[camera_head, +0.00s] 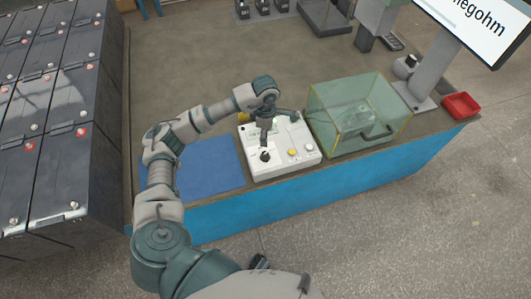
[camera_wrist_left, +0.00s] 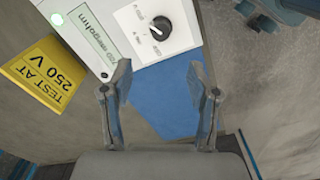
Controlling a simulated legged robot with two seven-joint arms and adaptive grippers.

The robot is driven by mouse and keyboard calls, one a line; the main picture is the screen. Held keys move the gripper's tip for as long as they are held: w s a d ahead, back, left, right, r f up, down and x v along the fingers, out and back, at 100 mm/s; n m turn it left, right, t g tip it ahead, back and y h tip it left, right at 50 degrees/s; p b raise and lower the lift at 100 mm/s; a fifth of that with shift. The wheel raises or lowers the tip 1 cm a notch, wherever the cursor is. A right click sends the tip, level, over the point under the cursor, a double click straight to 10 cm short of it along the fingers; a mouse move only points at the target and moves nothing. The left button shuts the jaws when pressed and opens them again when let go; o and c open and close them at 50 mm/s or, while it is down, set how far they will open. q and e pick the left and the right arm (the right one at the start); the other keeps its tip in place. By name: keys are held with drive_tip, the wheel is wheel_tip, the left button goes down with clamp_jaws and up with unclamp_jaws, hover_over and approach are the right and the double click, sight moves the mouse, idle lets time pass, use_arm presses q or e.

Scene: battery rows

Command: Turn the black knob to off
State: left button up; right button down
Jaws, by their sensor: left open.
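The black knob (camera_head: 265,156) sits on the front left of the white tester box (camera_head: 283,166). In the left wrist view the knob (camera_wrist_left: 159,28) stands on the white panel, with a white pointer line and small printed labels around it. My left gripper (camera_head: 266,138) is above the box, close to the knob. In the left wrist view my left gripper (camera_wrist_left: 158,85) has its two fingers spread apart with nothing between them, and the knob shows beyond the fingertips. The label text is too small to read. My right gripper is not seen.
A clear yellow-edged case (camera_head: 362,112) stands right of the box, with a red tray (camera_head: 461,105) further right. A blue mat (camera_head: 208,165) lies to the left. A yellow "TEST AT 250 V" sign (camera_wrist_left: 46,74) is beside the box. Tall batteries (camera_head: 60,110) stand left.

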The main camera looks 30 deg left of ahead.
sight(265, 153)
use_arm(q)
wheel_tip(265, 153, down, 13)
drive_tip(key=shift+r, duration=0.2)
clamp_jaws()
